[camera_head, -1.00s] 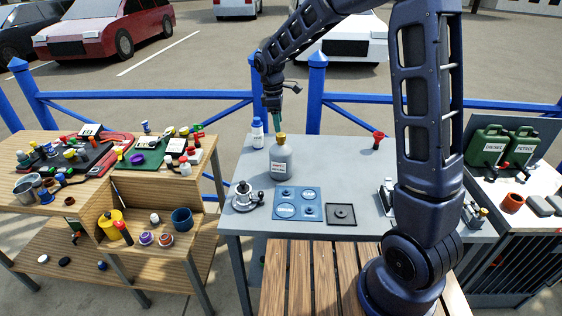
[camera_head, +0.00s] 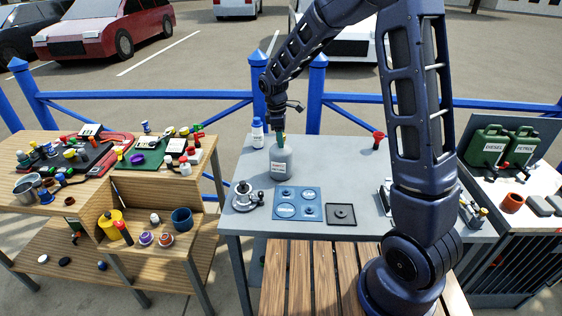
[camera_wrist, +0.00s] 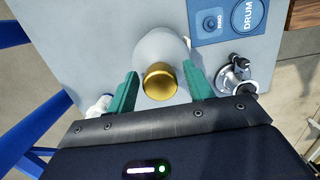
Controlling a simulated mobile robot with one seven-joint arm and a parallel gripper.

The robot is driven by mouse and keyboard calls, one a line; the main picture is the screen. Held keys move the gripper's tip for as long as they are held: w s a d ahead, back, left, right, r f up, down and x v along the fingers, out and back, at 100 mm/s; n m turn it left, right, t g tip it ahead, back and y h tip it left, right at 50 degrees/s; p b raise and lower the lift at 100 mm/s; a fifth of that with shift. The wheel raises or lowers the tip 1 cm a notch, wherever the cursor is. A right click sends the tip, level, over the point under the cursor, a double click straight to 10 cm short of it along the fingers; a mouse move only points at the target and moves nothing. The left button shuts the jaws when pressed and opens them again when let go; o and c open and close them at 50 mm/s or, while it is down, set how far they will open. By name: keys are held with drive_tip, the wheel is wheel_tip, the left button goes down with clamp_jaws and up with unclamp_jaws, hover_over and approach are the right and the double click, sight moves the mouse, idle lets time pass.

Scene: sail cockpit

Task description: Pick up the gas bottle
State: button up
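The gas bottle (camera_head: 281,163) is grey with a label on its front and stands upright on the grey table. In the wrist view its brass cap (camera_wrist: 160,81) lies between the two green fingers of my gripper (camera_wrist: 160,90), with the pale bottle shoulder beyond it. My gripper (camera_head: 280,138) is at the top of the bottle. The fingers are open around the cap, with a visible gap on each side.
A white bottle with a blue cap (camera_head: 257,132) stands close behind left. A metal fitting (camera_head: 245,195) stands in front left. A blue panel (camera_head: 297,203) and a dark square plate (camera_head: 341,214) lie in front. A red-topped item (camera_head: 379,139) stands to the right.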

clamp_jaws()
idle(1.2)
